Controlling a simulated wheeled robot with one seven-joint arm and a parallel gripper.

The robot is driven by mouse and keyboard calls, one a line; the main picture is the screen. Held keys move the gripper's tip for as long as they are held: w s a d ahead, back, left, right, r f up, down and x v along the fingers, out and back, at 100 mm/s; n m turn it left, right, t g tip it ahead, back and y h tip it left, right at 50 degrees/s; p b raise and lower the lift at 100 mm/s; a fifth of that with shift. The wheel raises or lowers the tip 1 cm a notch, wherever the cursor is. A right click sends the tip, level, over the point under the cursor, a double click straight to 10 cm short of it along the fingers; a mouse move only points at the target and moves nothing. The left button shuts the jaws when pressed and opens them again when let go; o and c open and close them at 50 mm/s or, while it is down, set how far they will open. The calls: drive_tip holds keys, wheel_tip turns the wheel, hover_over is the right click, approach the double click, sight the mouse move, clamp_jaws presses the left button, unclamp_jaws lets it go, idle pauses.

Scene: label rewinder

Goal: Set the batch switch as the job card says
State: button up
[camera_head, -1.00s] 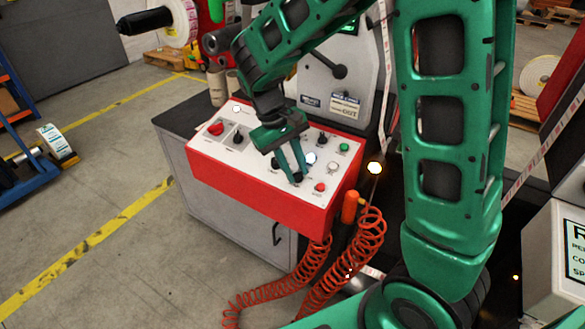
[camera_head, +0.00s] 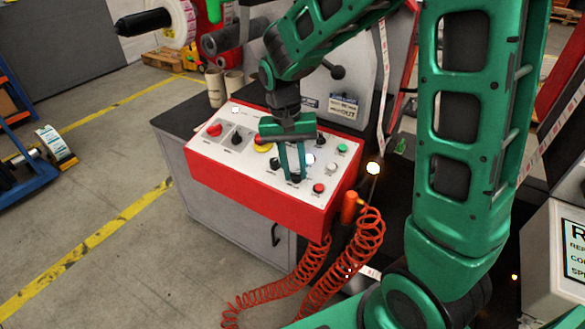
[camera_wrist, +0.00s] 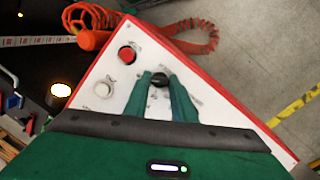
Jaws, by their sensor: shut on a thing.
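The red control box with a white sloped top (camera_head: 225,155) stands on a grey cabinet. A black switch knob (camera_wrist: 159,82) near its front edge is between my fingertips. My gripper (camera_head: 295,179) reaches down onto the panel from above, fingers nearly upright, and is shut on this knob. In the wrist view my gripper (camera_wrist: 160,86) has one finger on each side of the knob. The knob's pointer and scale marks are too small or covered to read. A lettered plate (camera_head: 343,107) is on the machine behind; its text is not fully legible.
Close to my gripper are a red button (camera_head: 318,188), a white button (camera_head: 308,158), a green button (camera_head: 342,148) and other black knobs (camera_head: 237,138). A yellow-rimmed control (camera_head: 262,147) is left of my fingers. An orange coiled hose (camera_head: 365,240) hangs at the box's right.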

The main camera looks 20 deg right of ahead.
drive_tip(key=shift+w, duration=0.15)
drive_tip(key=o, duration=1.1)
drive_tip(key=shift+c, duration=0.2)
wheel_tip(320, 180, up, 11)
drive_tip(key=w+a, duration=0.1)
drive_tip(key=shift+f, duration=0.15)
